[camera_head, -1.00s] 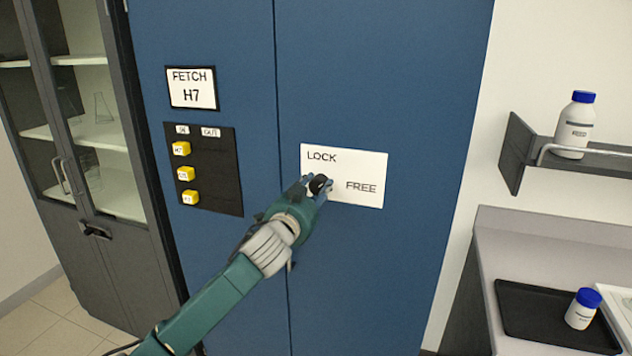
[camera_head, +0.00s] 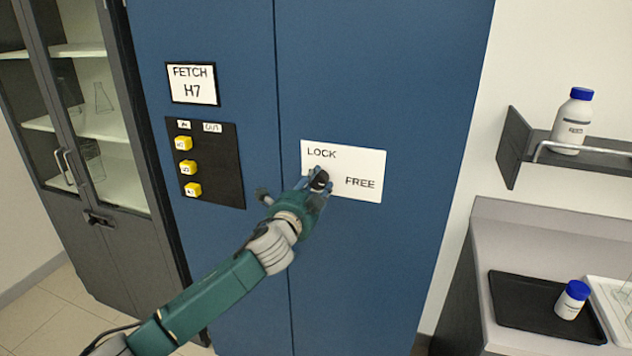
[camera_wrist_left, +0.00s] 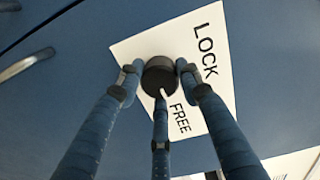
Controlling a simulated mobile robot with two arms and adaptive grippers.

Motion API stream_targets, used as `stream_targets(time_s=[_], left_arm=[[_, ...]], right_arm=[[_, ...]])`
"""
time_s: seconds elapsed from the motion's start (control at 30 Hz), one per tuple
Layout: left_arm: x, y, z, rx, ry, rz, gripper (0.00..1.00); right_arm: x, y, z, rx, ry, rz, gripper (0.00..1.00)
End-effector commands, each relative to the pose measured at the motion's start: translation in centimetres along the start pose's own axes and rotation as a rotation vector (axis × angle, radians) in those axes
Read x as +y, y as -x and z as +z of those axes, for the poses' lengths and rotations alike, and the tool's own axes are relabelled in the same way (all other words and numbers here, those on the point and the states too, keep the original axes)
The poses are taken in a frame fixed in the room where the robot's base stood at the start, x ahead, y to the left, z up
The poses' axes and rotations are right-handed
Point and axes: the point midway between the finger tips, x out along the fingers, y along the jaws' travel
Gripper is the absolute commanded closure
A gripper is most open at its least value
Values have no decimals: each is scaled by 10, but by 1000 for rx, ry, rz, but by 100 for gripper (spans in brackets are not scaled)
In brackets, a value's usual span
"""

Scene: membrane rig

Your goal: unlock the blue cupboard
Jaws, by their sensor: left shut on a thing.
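The blue cupboard (camera_head: 385,70) fills the middle of the head view. Its right door carries a white plate (camera_head: 362,166) marked LOCK and FREE. My left gripper (camera_head: 319,183) is at the plate, shut on a dark round knob (camera_wrist_left: 160,75). In the left wrist view its fingers surround the knob. A white mark on the knob points down in that view, on the side of the word FREE. The fingers hide part of the knob and plate. Both cupboard doors look closed. My right gripper is not in view.
A FETCH H7 sign (camera_head: 193,83) and a black panel (camera_head: 219,180) with yellow blocks are on the left door. A glass-fronted cabinet (camera_head: 90,235) stands left. At right are a shelf with a bottle (camera_head: 573,122) and a counter with a black tray (camera_head: 515,312).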

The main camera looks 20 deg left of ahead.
Motion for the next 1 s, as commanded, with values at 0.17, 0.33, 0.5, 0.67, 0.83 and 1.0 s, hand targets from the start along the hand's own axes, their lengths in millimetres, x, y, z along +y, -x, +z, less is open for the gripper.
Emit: stream_targets(time_s=[0.17,0.33,0.5,0.67,0.83,1.0], left_arm=[[-2,0,-2,4,-24,-4,91],[-2,0,-2,4,-27,-4,91],[-1,0,-2,4,-26,-4,91],[-1,0,-2,3,-25,-3,46],[0,0,-1,2,-24,-1,46],[0,5,-1,2,-23,-1,46]], right_arm=[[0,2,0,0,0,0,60],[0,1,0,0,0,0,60],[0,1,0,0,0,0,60],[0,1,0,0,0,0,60],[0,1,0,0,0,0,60],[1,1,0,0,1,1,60]])
